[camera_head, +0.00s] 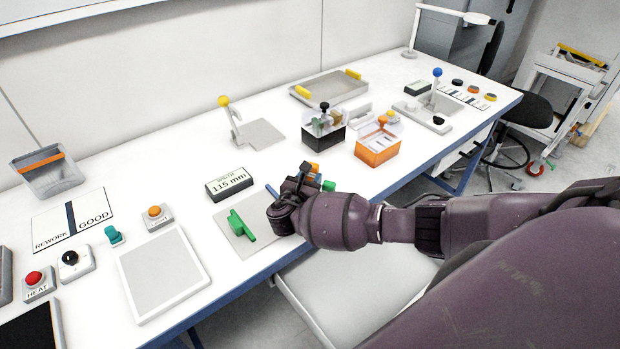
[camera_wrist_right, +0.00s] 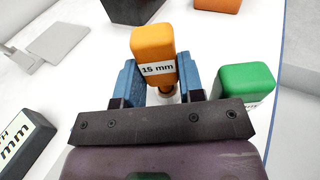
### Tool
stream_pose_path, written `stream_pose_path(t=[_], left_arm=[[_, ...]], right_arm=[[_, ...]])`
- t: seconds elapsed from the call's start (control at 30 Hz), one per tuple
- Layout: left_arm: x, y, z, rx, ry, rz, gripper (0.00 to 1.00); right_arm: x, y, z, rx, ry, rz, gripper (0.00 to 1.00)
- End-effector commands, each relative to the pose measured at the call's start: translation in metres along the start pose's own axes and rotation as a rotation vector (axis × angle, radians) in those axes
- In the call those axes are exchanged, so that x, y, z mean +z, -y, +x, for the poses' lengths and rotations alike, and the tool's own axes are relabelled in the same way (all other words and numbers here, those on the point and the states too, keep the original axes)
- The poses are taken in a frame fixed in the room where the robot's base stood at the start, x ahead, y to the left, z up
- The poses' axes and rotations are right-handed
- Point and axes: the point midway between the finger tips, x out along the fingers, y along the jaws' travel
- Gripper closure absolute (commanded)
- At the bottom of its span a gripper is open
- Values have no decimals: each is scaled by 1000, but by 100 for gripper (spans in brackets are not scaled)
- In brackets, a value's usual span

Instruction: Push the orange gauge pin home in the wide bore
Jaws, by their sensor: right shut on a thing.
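The orange gauge pin (camera_wrist_right: 153,45) has a blocky handle with a label that reads "15 mm". My right gripper (camera_wrist_right: 160,82) is shut on it, with a blue finger on each side of the handle. A pale round part shows just below the handle, between the fingers; I cannot tell how deep the pin sits. In the head view, the orange handle (camera_head: 315,168) shows just past my right gripper (camera_head: 283,191). A green block-shaped handle (camera_wrist_right: 246,82) stands beside the right finger. The wide bore is hidden from both views. My left gripper is not in view.
A black sign (camera_head: 231,183) reading "115 mm" and a grey plate with a green piece (camera_head: 241,226) lie left of the gripper. A black box (camera_head: 322,138) and an orange box (camera_head: 377,150) stand behind. Bare white table lies between the sign and the boxes.

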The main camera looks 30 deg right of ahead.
Motion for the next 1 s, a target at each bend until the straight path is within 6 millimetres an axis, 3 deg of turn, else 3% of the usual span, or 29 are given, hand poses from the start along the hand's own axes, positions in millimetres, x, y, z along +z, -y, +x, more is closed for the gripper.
stream_pose_path(t=[0.5, 0.53, 0.7, 1.0], left_arm=[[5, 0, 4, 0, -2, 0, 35], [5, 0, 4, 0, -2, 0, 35], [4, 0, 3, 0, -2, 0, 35], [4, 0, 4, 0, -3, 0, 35]], right_arm=[[-11, 0, 1, 0, 0, -1, 89], [-11, 0, 1, 0, 0, -1, 60], [-11, 0, 1, 0, -2, -2, 35], [-13, 1, 0, 0, -4, -4, 35]])
